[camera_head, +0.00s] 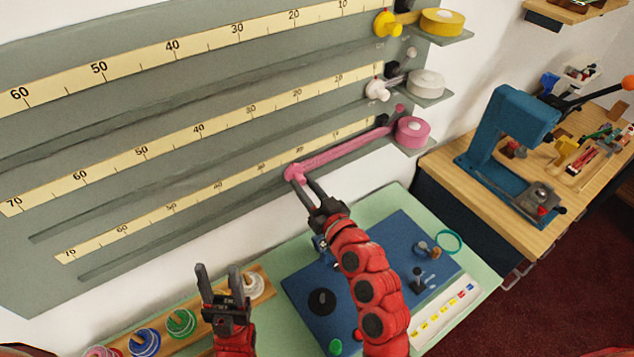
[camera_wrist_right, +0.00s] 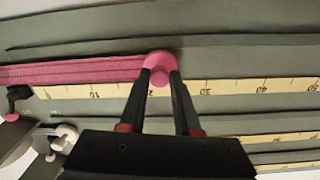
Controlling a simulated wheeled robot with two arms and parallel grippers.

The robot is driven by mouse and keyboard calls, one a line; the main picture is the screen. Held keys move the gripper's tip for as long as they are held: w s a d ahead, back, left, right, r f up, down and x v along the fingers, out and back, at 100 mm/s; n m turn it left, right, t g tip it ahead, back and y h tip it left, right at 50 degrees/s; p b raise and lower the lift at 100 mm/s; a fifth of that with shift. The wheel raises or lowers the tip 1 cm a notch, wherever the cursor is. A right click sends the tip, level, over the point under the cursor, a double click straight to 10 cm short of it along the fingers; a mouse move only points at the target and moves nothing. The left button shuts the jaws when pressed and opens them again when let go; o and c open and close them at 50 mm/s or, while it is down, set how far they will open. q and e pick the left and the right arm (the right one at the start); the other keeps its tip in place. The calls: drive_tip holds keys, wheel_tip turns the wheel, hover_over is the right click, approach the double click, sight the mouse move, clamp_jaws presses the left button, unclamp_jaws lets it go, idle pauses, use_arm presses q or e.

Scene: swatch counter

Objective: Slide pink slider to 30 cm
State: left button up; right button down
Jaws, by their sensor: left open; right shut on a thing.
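The pink slider (camera_head: 295,173) is a round knob at the end of a pink ribbon (camera_head: 345,148) on the lowest rail. The ribbon runs right to the pink roll (camera_head: 412,132). My right gripper (camera_head: 303,182) is shut on the slider. In the right wrist view the slider (camera_wrist_right: 159,66) sits between the fingertips (camera_wrist_right: 161,78), close to the 20 mark, whose label is partly hidden by a finger. The 30 label on the scale (camera_wrist_right: 230,87) lies to its right there. My left gripper (camera_head: 219,270) is open and empty, low in front of the board.
A yellow slider (camera_head: 386,24) and a white slider (camera_head: 376,90) stand on the upper rails. Below are a blue mat (camera_head: 395,245) with small items and a wooden rack (camera_head: 265,285) of ribbon spools. A blue press (camera_head: 505,120) stands on the right table.

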drive_tip(key=s+a+p, duration=0.2)
drive_tip(key=s+a, duration=0.2)
drive_tip(key=a, duration=0.2)
drive_tip(key=shift+s, duration=0.1)
drive_tip(key=c, duration=0.6)
unclamp_jaws()
